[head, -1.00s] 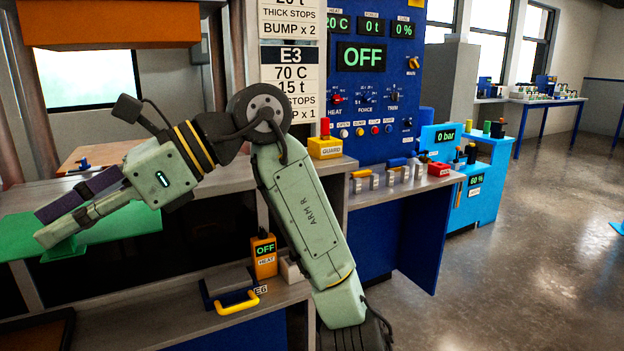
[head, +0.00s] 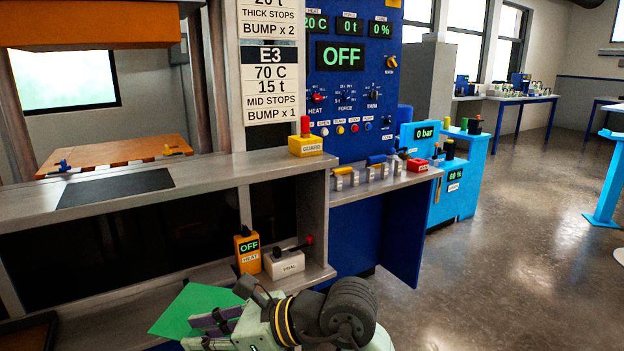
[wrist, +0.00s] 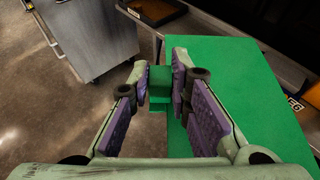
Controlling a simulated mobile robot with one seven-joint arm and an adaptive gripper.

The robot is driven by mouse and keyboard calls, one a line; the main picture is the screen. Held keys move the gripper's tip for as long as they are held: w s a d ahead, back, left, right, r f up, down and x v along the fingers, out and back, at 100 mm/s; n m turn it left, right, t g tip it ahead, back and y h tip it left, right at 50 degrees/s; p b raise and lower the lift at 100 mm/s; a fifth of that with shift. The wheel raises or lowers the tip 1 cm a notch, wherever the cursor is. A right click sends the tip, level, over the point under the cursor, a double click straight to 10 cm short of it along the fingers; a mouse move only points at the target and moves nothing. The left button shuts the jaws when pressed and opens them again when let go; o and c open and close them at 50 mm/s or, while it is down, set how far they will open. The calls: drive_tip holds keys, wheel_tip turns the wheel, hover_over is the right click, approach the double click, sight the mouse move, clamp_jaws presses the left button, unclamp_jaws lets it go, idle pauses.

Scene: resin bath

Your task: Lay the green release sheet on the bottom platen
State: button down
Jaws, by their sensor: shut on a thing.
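The green release sheet (head: 185,310) shows low in the head view, in front of the lower shelf, partly hidden by my gripper (head: 205,328). In the wrist view the sheet (wrist: 235,75) is flat and spreads to the right. Its small green tab (wrist: 158,97) sits between my fingers (wrist: 162,78), which are shut on it. An orange-brown slab (head: 115,153) under the orange upper block (head: 95,25) looks like the bottom platen. Its top appears bare apart from small clips at its edges. The sheet is apart from it, lower and nearer.
A grey counter (head: 215,168) with a dark mat (head: 115,187) lies before the slab. A yellow guard box (head: 305,146) stands on it. The lower shelf holds an orange heat box (head: 247,252) and a white box (head: 284,264).

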drive_tip(key=w+d+f+m+t+h, duration=0.3)
drive_tip(key=w+d+f+m, duration=0.1)
drive_tip(key=f, duration=0.8)
drive_tip(key=w+d+f+m+t+h, duration=0.3)
drive_tip(key=d+f, duration=0.4)
drive_tip(key=f, duration=0.5)
drive_tip(key=w+d+f+m+t+h, duration=0.3)
drive_tip(key=w+d+f+m+t, duration=0.1)
drive_tip(key=f, duration=0.7)
drive_tip(key=shift+w+d+f+m, duration=0.4)
drive_tip(key=shift+w+d+m, duration=0.35)
drive_tip(key=shift+w, duration=0.35)
drive_tip(key=shift+w+r+t, duration=0.15)
drive_tip(key=shift+r+t, duration=0.05)
drive_tip(key=shift+t, duration=0.1)
drive_tip(key=shift+d, duration=0.15)
drive_tip(key=shift+r, duration=0.1)
